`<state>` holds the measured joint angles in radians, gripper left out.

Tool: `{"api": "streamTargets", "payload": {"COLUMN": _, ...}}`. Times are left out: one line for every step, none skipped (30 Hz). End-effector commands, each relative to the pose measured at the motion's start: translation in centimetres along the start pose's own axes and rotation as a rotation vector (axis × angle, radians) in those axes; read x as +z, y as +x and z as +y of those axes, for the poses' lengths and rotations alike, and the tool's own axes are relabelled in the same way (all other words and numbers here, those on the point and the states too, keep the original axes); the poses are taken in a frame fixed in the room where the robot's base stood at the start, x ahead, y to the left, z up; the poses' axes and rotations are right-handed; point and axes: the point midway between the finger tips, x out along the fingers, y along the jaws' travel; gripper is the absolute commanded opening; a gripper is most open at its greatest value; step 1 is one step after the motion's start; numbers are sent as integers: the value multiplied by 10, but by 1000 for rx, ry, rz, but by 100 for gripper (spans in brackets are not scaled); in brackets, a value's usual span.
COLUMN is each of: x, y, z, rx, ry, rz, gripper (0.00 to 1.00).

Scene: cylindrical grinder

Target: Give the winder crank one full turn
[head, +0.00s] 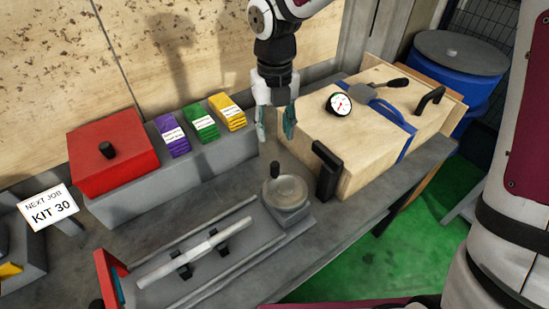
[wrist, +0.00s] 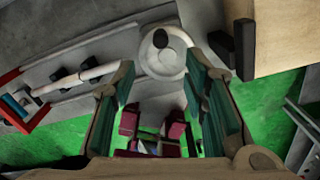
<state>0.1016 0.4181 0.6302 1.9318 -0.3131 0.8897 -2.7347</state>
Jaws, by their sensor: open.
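The winder crank looks to be the round grey disc (head: 288,192) with a small dark upright knob (head: 275,169) at its rim, on a grey base at the right end of the bench fixture. In the wrist view the disc (wrist: 163,62) and its dark knob (wrist: 160,38) show at the top middle, beyond the fingers. My gripper (head: 275,136) points down with its fingers apart and empty. It is above the knob in the head view, not touching it. No part of the disc's top is hidden in the head view.
A black upright handle (head: 326,172) stands close right of the disc, on the wooden box (head: 350,135). A white shaft (head: 195,252) rests on black supports to the left. A grey ledge with coloured packs (head: 202,122) and a red box (head: 110,150) lie behind left.

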Motion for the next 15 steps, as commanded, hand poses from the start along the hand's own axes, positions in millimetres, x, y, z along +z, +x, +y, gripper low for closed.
{"api": "streamTargets", "payload": {"x": 0, "y": 4, "z": 0, "rx": 1, "ry": -5, "rz": 2, "gripper": 41}}
{"api": "streamTargets", "payload": {"x": 0, "y": 8, "z": 1, "rx": 1, "ry": -6, "rz": 2, "gripper": 41}}
{"api": "streamTargets", "payload": {"x": -1, "y": 13, "z": 1, "rx": 1, "ry": -5, "rz": 4, "gripper": 41}}
{"api": "streamTargets", "payload": {"x": -1, "y": 18, "z": 1, "rx": 1, "ry": -4, "rz": 5, "gripper": 41}}
{"api": "streamTargets", "payload": {"x": -1, "y": 23, "z": 1, "rx": 1, "ry": -4, "rz": 4, "gripper": 41}}
{"api": "streamTargets", "payload": {"x": -1, "y": 30, "z": 1, "rx": 0, "ry": -5, "rz": 5, "gripper": 41}}
{"api": "streamTargets", "payload": {"x": -1, "y": 36, "z": 1, "rx": 1, "ry": -5, "rz": 5, "gripper": 41}}
{"api": "streamTargets", "payload": {"x": -2, "y": 42, "z": 1, "rx": 1, "ry": -4, "rz": 6, "gripper": 41}}
{"api": "streamTargets", "payload": {"x": -2, "y": 50, "z": 1, "rx": 1, "ry": -4, "rz": 5, "gripper": 41}}
{"api": "streamTargets", "payload": {"x": -2, "y": 56, "z": 1, "rx": 0, "ry": -4, "rz": 6, "gripper": 41}}
{"api": "streamTargets", "payload": {"x": -2, "y": 62, "z": 1, "rx": 0, "ry": -4, "rz": 5, "gripper": 41}}
{"api": "streamTargets", "payload": {"x": -2, "y": 69, "z": 1, "rx": 1, "ry": -4, "rz": 5, "gripper": 41}}
{"api": "streamTargets", "payload": {"x": -2, "y": 76, "z": 1, "rx": 1, "ry": -3, "rz": 5, "gripper": 41}}
{"api": "streamTargets", "payload": {"x": -2, "y": 81, "z": 1, "rx": 0, "ry": -2, "rz": 5, "gripper": 41}}
{"api": "streamTargets", "payload": {"x": -2, "y": 89, "z": 1, "rx": 0, "ry": -3, "rz": 5, "gripper": 41}}
